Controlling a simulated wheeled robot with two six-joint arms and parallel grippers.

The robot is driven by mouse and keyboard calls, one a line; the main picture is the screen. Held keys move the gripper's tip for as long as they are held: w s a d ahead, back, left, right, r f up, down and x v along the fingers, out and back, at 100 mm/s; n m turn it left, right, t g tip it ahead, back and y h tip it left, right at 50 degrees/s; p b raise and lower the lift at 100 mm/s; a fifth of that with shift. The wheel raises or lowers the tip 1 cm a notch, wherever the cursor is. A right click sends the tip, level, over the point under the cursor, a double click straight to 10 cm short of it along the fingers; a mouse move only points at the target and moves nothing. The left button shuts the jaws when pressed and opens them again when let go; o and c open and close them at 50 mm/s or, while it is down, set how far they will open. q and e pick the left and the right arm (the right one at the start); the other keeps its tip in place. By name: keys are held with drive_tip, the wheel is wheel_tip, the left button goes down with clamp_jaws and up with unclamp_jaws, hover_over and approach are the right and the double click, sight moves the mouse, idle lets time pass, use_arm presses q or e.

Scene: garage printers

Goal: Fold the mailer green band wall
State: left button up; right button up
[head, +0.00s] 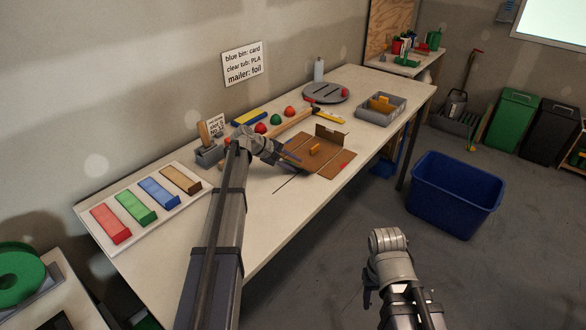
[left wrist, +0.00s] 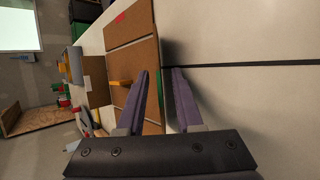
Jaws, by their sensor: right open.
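The brown cardboard mailer (head: 328,168) lies opened out on the workbench, with a flap (head: 332,136) at its back that looks raised. A small orange-yellow piece (head: 314,149) rests on its middle panel and shows in the left wrist view (left wrist: 121,83). A red mark (head: 345,163) is on its right panel. In the left wrist view the green band (left wrist: 158,86) shows at the mailer's near edge, between the fingers of my left gripper (left wrist: 161,72). That gripper is open; I cannot tell whether it touches the wall. My right gripper (head: 369,293) is open and empty, away from the bench.
A grey bin (head: 394,117) with yellow pieces stands behind the mailer. Red and green domes, a round grey plate (head: 326,93) and a tray of coloured blocks (head: 192,200) are on the bench (head: 290,215). A blue bin (head: 440,205) stands on the floor.

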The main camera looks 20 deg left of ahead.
use_arm(q)
clamp_jaws()
idle(1.4)
